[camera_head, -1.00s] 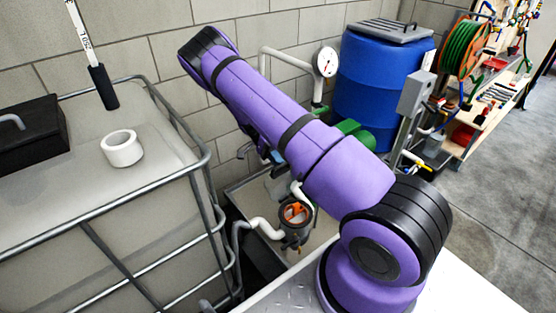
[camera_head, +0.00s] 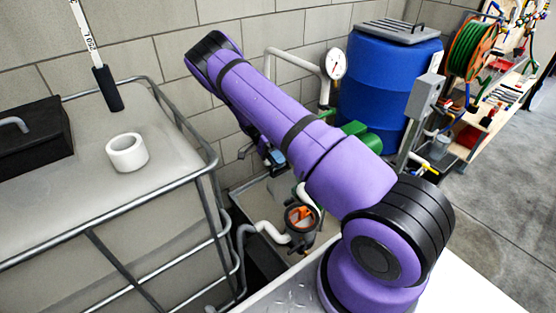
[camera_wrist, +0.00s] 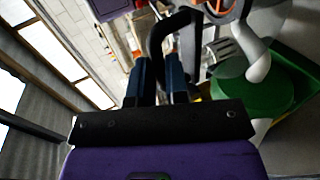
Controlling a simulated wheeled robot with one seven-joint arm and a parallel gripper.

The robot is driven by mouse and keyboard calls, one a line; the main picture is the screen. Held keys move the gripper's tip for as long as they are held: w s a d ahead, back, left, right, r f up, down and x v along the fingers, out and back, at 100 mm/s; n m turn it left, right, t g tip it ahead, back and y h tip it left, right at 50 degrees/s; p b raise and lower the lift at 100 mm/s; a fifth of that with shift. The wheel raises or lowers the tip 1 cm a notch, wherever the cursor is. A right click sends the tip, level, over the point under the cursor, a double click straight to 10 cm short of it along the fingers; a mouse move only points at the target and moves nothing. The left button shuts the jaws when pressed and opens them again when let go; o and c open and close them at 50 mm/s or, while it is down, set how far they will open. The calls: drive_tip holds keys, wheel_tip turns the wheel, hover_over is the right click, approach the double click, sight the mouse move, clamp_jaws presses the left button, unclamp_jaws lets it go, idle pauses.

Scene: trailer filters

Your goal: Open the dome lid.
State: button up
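A round strainer housing (camera_head: 300,218) with an orange part inside sits on the pipework below my arm in the head view. It looks like the part with the dome lid, but I cannot make out a lid clearly. In the wrist view its orange part (camera_wrist: 222,6) shows at the top edge. My gripper (camera_wrist: 160,62) has two dark blue fingers standing apart. A black curved bar (camera_wrist: 163,32) shows between and beyond them; I cannot tell whether they touch it. In the head view my gripper (camera_head: 274,157) is mostly hidden behind my forearm, above and left of the housing.
A caged tank (camera_head: 60,200) with a white ring (camera_head: 127,153) on top stands at left. A pressure gauge (camera_head: 336,63), blue drum (camera_head: 378,85) and green pump (camera_head: 357,132) stand behind my arm. The block wall is close behind. Grey floor is free at right.

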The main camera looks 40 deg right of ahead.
drive_tip(key=o, duration=0.4)
drive_tip(key=shift+f, duration=0.15)
drive_tip(key=shift+c, duration=0.2)
drive_tip(key=shift+r, duration=0.2)
drive_tip(key=shift+w, duration=0.1)
drive_tip(key=v, duration=1)
drive_tip(key=shift+w, duration=0.3)
drive_tip(key=shift+r, duration=0.1)
